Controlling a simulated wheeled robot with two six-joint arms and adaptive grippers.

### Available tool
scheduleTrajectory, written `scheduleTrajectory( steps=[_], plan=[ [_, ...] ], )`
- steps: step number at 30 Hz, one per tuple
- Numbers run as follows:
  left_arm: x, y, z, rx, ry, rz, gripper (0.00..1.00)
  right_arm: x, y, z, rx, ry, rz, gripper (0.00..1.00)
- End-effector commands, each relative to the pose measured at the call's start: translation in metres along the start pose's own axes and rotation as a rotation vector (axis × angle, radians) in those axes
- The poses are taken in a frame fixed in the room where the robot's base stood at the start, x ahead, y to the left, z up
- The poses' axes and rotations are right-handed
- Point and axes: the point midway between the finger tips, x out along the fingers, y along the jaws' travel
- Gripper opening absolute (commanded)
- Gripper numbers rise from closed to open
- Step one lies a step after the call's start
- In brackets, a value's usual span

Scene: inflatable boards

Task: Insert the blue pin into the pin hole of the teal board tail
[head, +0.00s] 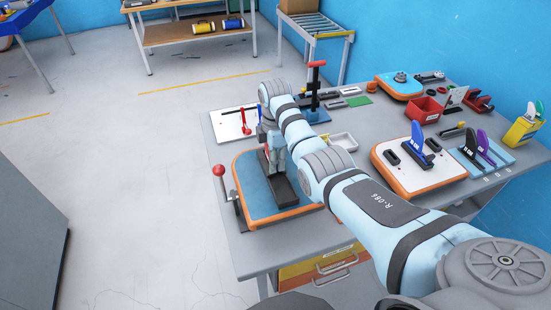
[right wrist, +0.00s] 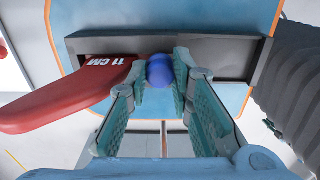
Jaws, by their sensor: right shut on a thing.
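The teal-blue board tail (head: 255,205) with an orange rim lies at the near left of the table. It carries a dark fin box (head: 284,193), which spans the top of the right wrist view (right wrist: 225,52). A red fin (right wrist: 60,98) marked "11 CM" sits at the box. My right gripper (head: 277,170) is above the box, fingers pointing down. In the right wrist view its fingers are shut on the blue pin (right wrist: 165,70), whose round end shows between the fingertips beside the fin. The pin hole is hidden, and I cannot tell whether the pin touches the box. My left gripper is not in view.
A red-knobbed lever (head: 219,171) stands at the board's left edge. A white board (head: 405,178) with fins lies to the right of my arm. A red bin (head: 422,110) and a yellow container (head: 521,132) stand farther right. A small grey tray (head: 343,142) is behind my arm.

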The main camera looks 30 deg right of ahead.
Motion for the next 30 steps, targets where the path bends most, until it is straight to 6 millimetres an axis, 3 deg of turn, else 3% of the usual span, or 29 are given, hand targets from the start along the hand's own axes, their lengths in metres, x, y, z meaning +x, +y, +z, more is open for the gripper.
scheduleTrajectory(
  steps=[3,4,8,23,26,30],
  plan=[
    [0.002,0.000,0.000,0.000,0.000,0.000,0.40,0.004,0.000,0.000,0.000,0.000,-0.001,0.05],
    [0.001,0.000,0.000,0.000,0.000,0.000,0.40,0.003,0.000,0.000,0.000,0.000,0.000,0.25],
    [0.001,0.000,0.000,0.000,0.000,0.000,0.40,0.003,0.000,0.000,0.000,0.000,0.000,0.44],
    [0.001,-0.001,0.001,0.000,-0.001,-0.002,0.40,0.001,0.001,0.000,0.000,0.000,0.003,0.44],
    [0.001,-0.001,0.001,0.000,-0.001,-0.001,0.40,-0.009,0.001,0.000,0.000,0.000,0.005,0.44],
    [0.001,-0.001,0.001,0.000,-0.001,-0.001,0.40,-0.040,0.001,0.000,0.000,0.000,0.007,0.44]
  ],
)
